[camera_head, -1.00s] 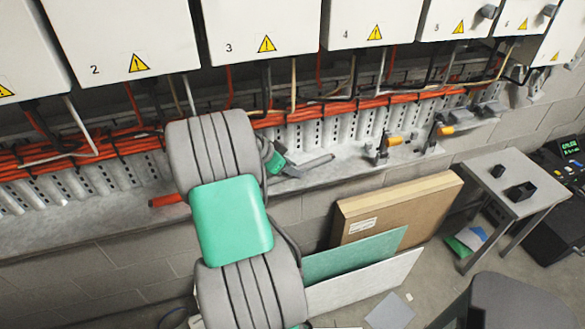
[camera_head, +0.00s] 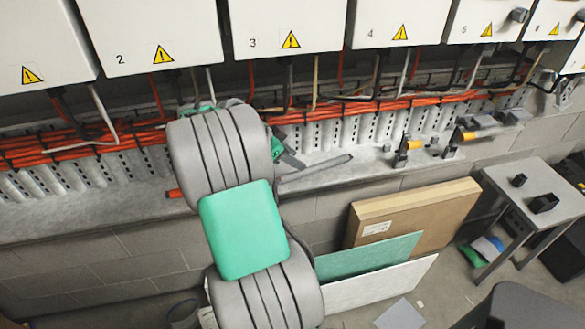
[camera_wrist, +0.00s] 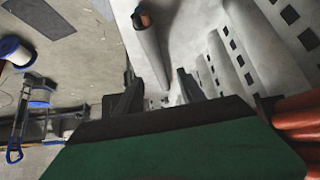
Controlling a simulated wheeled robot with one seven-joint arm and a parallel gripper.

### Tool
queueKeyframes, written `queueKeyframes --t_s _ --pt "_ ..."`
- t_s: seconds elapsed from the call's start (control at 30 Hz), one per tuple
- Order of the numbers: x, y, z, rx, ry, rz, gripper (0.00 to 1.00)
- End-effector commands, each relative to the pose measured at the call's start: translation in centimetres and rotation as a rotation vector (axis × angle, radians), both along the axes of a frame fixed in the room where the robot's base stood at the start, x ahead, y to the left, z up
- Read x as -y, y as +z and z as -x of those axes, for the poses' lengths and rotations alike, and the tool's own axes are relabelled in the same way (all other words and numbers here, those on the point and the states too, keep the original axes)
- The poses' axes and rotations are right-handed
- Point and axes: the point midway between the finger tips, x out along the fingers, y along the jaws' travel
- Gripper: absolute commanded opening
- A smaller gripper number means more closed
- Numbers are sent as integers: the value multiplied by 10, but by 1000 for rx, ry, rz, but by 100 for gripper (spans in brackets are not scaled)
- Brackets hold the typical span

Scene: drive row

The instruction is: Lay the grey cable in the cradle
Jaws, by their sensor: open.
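I cannot tell which is the task's cable. Two dark holders with orange-yellow parts (camera_head: 403,151) (camera_head: 453,140) stand on the ledge; I cannot tell whether either is the cradle. My gripper (camera_head: 288,152) is partly hidden behind my arm, near the wall, above the ledge. In the wrist view its dark fingers (camera_wrist: 155,95) are apart, with no held object clearly visible between them.
Orange cables (camera_head: 430,100) run along the perforated wall trunking (camera_head: 350,131). Below lean a cardboard box (camera_head: 420,215) and boards (camera_head: 370,258). A small table (camera_head: 535,185) stands at right.

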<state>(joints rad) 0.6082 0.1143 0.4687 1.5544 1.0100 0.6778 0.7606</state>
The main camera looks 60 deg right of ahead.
Motion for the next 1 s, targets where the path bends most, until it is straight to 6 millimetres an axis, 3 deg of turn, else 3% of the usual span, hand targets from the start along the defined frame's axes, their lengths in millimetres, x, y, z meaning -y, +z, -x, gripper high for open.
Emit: queueKeyframes --t_s 0.13,0.17,0.23,0.27,0.37,0.4,0.5,0.6,0.73,0.83,1.0 --pt "-10 5 -10 2 52 -19 47" --pt "-18 7 -19 4 99 -37 47" --pt "-53 12 -48 3 290 -108 47" --pt "-76 15 -63 -1 406 -147 47" --pt "-179 21 -103 -40 886 -289 47" --pt "-225 22 -109 -67 1090 -339 47" --pt "-329 18 -100 -142 1561 -426 47" --pt "-400 12 -75 -212 1911 -468 47" --pt "-438 7 -53 -260 2117 -486 47" --pt "-441 33 -53 -259 2141 -472 47" --pt "-440 27 -54 -258 2135 -472 47"
